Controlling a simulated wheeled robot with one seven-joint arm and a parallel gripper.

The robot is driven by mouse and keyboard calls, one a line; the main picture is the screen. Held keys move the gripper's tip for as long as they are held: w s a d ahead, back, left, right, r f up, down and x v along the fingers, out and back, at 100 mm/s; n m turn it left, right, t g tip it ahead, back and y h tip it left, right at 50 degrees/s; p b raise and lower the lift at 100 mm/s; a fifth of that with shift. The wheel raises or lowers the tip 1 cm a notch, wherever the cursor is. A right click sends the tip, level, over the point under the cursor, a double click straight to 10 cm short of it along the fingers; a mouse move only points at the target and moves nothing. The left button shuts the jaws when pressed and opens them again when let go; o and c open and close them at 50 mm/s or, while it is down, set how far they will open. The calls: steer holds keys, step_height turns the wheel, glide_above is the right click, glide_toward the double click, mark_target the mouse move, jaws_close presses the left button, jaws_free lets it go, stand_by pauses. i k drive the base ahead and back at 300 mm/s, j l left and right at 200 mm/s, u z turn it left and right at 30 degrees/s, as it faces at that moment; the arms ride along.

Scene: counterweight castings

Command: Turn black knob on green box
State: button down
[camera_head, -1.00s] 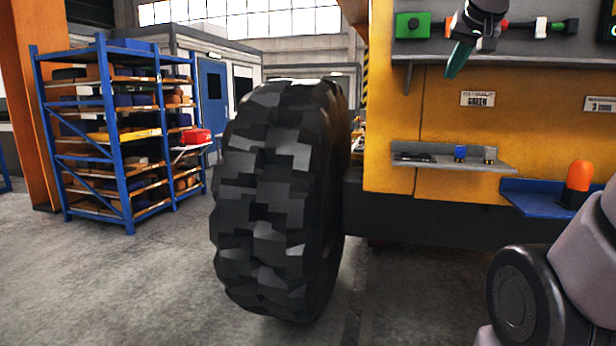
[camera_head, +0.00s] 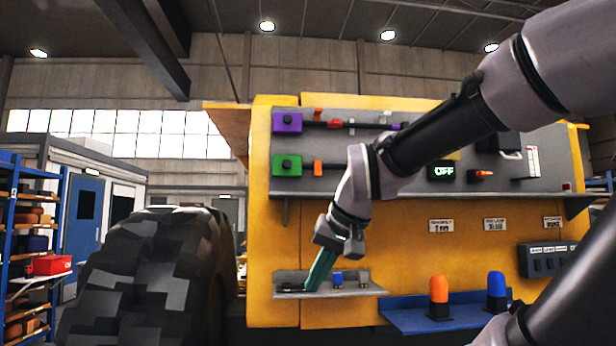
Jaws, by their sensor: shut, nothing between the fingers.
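The green box (camera_head: 280,165) is fixed on the grey panel at the left of the yellow machine, below a purple box. Its black knob (camera_head: 287,165) is on the front face; which way it is turned is too small to tell. My gripper (camera_head: 317,276) has teal fingers that are shut and empty. It points down and left, below and right of the green box, in front of the small grey shelf. It is clear of the green box and its knob. Whether the fingertips touch the shelf cannot be told.
The purple box (camera_head: 287,122) has a similar black knob. Small items, including a blue one (camera_head: 337,279), are on the small shelf (camera_head: 350,292). A blue tray (camera_head: 400,318) holds orange (camera_head: 438,297) and blue (camera_head: 496,291) domed lamps. A big tyre (camera_head: 150,280) stands left.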

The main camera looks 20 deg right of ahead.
mark_target(287, 164)
steer(key=i+j, duration=0.15)
steer(key=i, duration=0.2)
steer(key=z, duration=0.4)
steer(key=i+j+z, duration=0.15)
steer(key=z, duration=0.65)
steer(key=j+z, duration=0.15)
steer(key=z, duration=0.25)
steer(key=i, duration=0.05)
